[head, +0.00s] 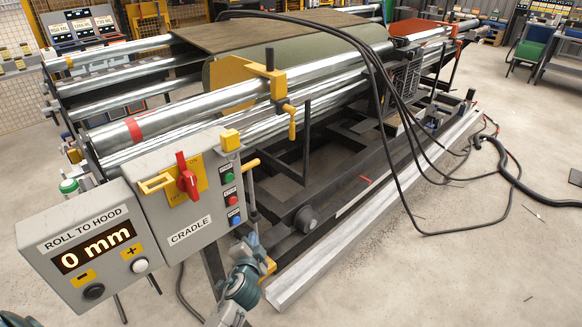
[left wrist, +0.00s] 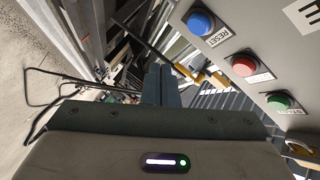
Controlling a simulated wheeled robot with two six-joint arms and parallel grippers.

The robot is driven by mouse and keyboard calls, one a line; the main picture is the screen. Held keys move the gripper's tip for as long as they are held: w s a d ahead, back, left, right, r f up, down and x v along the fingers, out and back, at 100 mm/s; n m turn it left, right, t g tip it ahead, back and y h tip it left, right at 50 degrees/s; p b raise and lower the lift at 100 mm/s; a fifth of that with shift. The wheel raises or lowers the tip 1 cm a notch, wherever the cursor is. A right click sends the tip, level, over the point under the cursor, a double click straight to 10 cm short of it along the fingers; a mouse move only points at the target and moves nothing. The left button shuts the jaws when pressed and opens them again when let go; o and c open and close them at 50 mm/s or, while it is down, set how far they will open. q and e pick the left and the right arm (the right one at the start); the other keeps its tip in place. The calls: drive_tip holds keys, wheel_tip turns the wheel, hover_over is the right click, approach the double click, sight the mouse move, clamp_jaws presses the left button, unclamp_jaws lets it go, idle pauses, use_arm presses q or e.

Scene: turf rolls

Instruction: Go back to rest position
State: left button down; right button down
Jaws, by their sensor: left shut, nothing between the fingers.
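My left gripper (head: 252,240) is at the lower middle of the head view, just below and to the right of the grey cradle control box (head: 195,225). In the left wrist view its two dark fingers (left wrist: 159,84) are together with nothing between them. Beside them are a blue reset button (left wrist: 201,22), a red button (left wrist: 243,66) and a green button (left wrist: 279,101). The fingers appear apart from the buttons. My right gripper is not in view.
A display box (head: 82,250) reads "ROLL TO HOOD 0 mm" at the left. A red rotary switch (head: 187,177) is on the cradle box. The roller machine (head: 200,100) carries a green turf roll (head: 300,57). Black cables (head: 400,180) hang to the floor. Open floor (head: 450,270) lies at right.

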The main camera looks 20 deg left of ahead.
use_arm(q)
drive_tip(key=s+d+f+n+g+h, duration=0.15)
drive_tip(key=s+f, duration=0.35)
drive_tip(key=f, duration=0.5)
drive_tip(key=s+f+g+h, duration=0.1)
drive_tip(key=s+f+g, duration=0.25)
drive_tip(key=f, duration=0.65)
drive_tip(key=s+f+g+h, duration=0.1)
drive_tip(key=s+f, duration=0.4)
drive_tip(key=f, duration=0.5)
drive_tip(key=s+f+n+g, duration=0.1)
drive_tip(key=s+f+g, duration=0.1)
drive_tip(key=s+f, duration=0.4)
drive_tip(key=s+d+f+n+g+h, duration=0.1)
drive_tip(key=s+f, duration=0.6)
drive_tip(key=s, duration=1)
drive_tip(key=s+d+f+n+g, duration=0.1)
drive_tip(key=s+f+n+g, duration=0.2)
drive_tip(key=s+f, duration=0.4)
drive_tip(key=s+g, duration=0.1)
drive_tip(key=s, duration=0.3)
drive_tip(key=shift+s+h, duration=0.35)
drive_tip(key=shift+d, duration=0.1)
